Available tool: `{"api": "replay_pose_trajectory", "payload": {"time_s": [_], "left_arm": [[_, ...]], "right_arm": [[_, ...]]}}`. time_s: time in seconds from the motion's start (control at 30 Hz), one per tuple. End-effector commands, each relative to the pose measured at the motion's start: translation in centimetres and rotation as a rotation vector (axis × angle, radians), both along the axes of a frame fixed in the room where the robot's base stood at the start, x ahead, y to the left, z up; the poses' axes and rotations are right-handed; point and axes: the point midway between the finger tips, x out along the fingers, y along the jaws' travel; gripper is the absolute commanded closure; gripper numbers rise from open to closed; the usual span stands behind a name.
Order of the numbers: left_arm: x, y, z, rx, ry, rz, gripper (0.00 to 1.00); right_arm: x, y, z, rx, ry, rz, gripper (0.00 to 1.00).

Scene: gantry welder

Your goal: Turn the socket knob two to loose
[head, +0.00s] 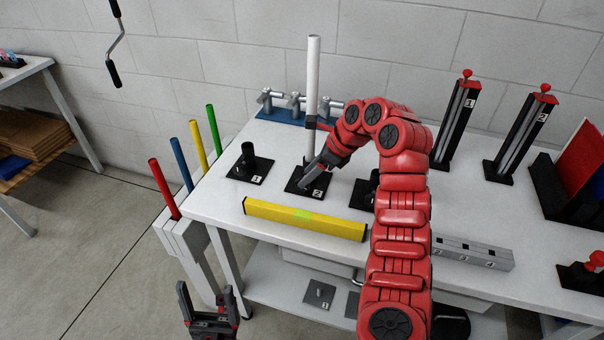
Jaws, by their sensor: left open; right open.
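Socket two (322,191) is a black plate marked 2 on the white table, with a tall white rod (313,75) standing upright at it. My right gripper (311,160) is at the rod's lower part, just above the socket. Its jaws are open. The knob of socket two is hidden or too small to make out behind the gripper, so I cannot tell whether a finger touches it. My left gripper (209,299) is open and empty, low in front of the table's left end.
Socket one (250,168) stands to the left, and another socket (366,192) is partly behind my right arm. A yellow bar (303,220) lies in front. Blue-based clamps (295,105) are behind. Coloured rods (164,188) stand beside the table. Numbered black posts (458,120) stand at right.

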Motion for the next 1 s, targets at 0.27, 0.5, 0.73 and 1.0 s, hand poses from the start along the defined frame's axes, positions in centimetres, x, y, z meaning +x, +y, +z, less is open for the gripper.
{"api": "replay_pose_trajectory", "payload": {"time_s": [0.27, 0.5, 0.73, 1.0], "left_arm": [[0.0, 0.0, 7.1, 0.000, 0.000, 0.000, 0.19], [0.0, 0.0, 11.2, 0.000, 0.000, 0.000, 0.19], [0.0, 0.0, 12.9, 0.000, 0.000, 0.000, 0.19], [0.0, 0.0, 13.0, 0.000, 0.000, 0.000, 0.19]], "right_arm": [[-1.0, -3.0, 6.3, -0.001, 0.003, -0.001, 0.47], [-1.8, -5.2, 9.7, -0.001, 0.003, -0.001, 0.47], [-2.1, -6.3, 11.1, -0.001, 0.002, 0.000, 0.47], [-2.2, -6.5, 11.1, 0.000, 0.000, 0.001, 0.47]]}}
